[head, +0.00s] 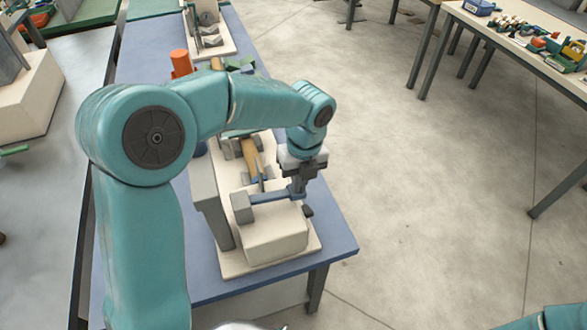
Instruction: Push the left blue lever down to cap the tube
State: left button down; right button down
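The winder machine (282,240) has a cream body and base and stands near the front of the blue table. A blue lever (268,198) runs across its top, with a grey block (242,207) at its left end. A tan tube (251,156) lies behind the lever, between grey parts. My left arm reaches over the machine from the left and hides part of it. My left gripper (303,178) points down at the lever's right end. I cannot tell whether it touches the lever or how wide its fingers are. My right gripper is out of view.
An orange cylinder (180,62) and another cream machine (211,38) stand farther back on the blue table (338,238). A grey bench (45,200) is on the left. A workbench (515,48) with loose items is at upper right. The floor between is clear.

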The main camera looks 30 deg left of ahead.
pick_arm(q)
jog(key=shift+s+f, duration=0.15)
jog(key=shift+f, duration=0.25)
notch_tip(320, 180, up, 17)
jog(key=w, duration=0.1)
jog(key=shift+d+p, duration=0.35)
jog(key=shift+p, duration=0.05)
jog(key=shift+w, duration=0.1)
dwell(0.4)
